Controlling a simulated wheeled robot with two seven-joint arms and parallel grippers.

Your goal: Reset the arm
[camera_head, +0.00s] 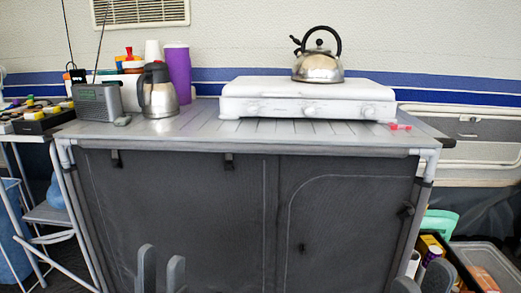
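My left gripper (162,273) shows at the bottom edge, left of centre, in front of the dark fabric cupboard. Its two grey fingers stand apart with nothing visible between them. My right gripper (421,283) shows at the bottom edge on the right, by the cupboard's right leg. Its fingertips are also apart, with no held thing visible. The rest of both arms is out of view.
The grey camping cupboard (185,215) stands ahead, carrying a white stove (300,105) with a kettle (319,68), a steel jug (158,95), a purple tumbler (178,70) and a radio (98,101). A crate (465,270) sits at lower right, a side table (30,138) at left.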

